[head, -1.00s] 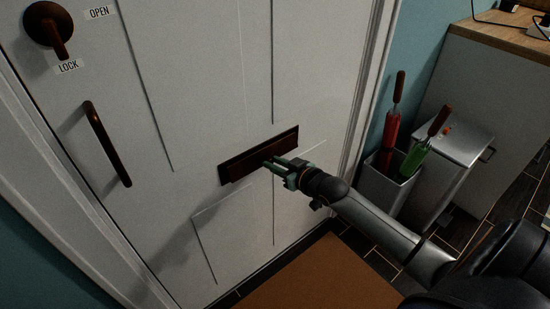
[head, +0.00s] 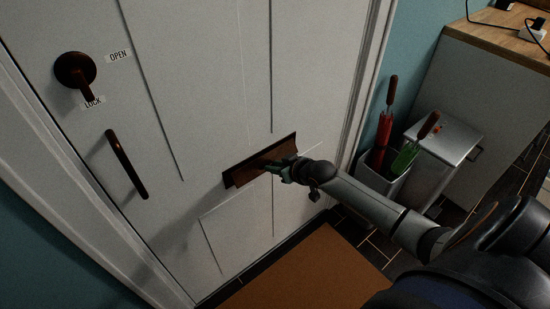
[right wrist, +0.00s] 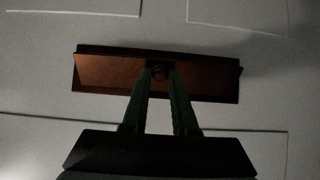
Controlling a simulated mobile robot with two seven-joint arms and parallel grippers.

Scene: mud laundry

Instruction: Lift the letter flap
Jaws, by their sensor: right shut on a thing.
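The letter flap (head: 248,168) is a brown metal plate in the pale door. It also shows in the right wrist view (right wrist: 110,75) as a copper-coloured plate with a dark edge and a small round knob (right wrist: 159,72) at its middle. The flap looks tilted out from its frame; how far is hard to tell. My right gripper (head: 271,164) reaches it from the right. In the right wrist view its two green fingers (right wrist: 160,76) are shut on the knob, which they partly hide. My left gripper is out of view.
The door (head: 215,80) has a handle (head: 127,165) and a lock knob (head: 76,70) at left. An umbrella stand (head: 377,180) with red and green umbrellas and a metal bin (head: 440,155) stand at right. A brown mat (head: 310,275) lies on the floor.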

